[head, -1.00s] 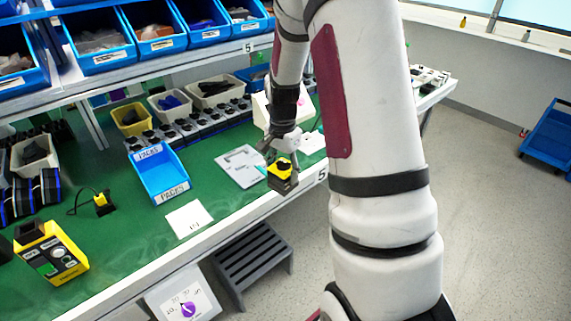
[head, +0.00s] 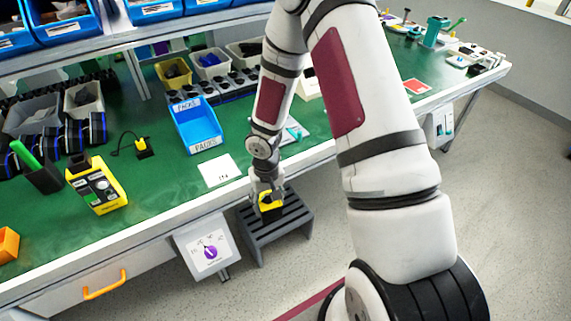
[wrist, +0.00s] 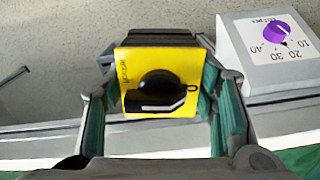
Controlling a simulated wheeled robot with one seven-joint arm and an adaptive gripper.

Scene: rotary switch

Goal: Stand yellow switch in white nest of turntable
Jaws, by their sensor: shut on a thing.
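The yellow switch (head: 270,203) with a black knob is held in my gripper (head: 268,192), off the table's front edge and above the grey step stool. In the wrist view the switch's yellow face (wrist: 158,66) and black rotary knob face the camera. The teal finger pads of my gripper (wrist: 161,98) press on its left and right sides. I cannot pick out the turntable or its white nest with certainty in either view; my arm covers part of the bench.
The green bench (head: 160,195) has a blue tray (head: 196,125), a white card (head: 219,170) and a yellow box (head: 97,186). A white dial panel with a purple knob (head: 210,252) hangs below the front edge. A step stool (head: 285,230) stands on the floor.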

